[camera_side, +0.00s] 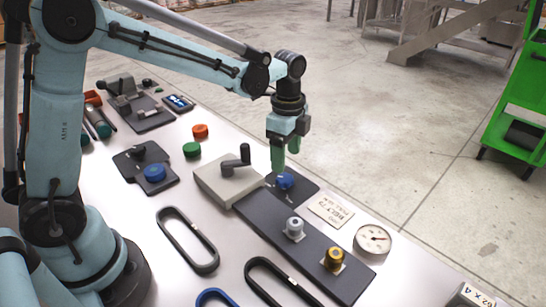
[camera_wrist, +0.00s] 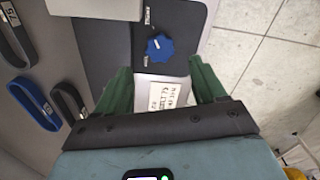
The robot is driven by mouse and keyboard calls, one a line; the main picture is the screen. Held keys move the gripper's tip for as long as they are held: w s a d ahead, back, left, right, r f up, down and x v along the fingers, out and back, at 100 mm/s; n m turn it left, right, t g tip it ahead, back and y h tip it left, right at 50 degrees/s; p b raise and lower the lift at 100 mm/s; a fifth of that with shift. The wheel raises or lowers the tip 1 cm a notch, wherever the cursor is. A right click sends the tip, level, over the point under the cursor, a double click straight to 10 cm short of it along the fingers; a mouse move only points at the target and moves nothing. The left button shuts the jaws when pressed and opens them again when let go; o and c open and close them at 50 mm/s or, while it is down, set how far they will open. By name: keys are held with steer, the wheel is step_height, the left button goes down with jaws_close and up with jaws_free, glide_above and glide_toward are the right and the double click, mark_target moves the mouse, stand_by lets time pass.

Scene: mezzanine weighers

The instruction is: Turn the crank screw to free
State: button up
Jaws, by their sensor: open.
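A blue lobed knob (camera_side: 285,180) sits on a small dark plate (camera_side: 309,193) below my gripper. It shows in the wrist view (camera_wrist: 160,47) with a white pointer mark; small white labels stand at its left, too small to read. My gripper (camera_side: 286,160) is open and empty above the knob. In the wrist view its green fingers (camera_wrist: 159,68) are apart, with the knob ahead between them. A grey crank handle (camera_side: 237,162) stands on a beige block (camera_side: 215,187) just left of the knob. I cannot tell which of these the task calls the crank screw.
A long dark plate (camera_side: 275,222) carries a silver knob (camera_side: 294,228) and a brass knob (camera_side: 333,258). A printed card (camera_side: 331,211) and a round gauge (camera_side: 373,239) lie right. Black belt loops (camera_side: 188,243) lie in front. Another blue knob (camera_side: 155,173) is left.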

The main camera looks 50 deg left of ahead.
mark_target(285, 178)
step_height(285, 178, down, 6)
steer(key=shift+f, duration=0.25)
steer(key=shift+c, duration=0.3)
steer(key=c, duration=1)
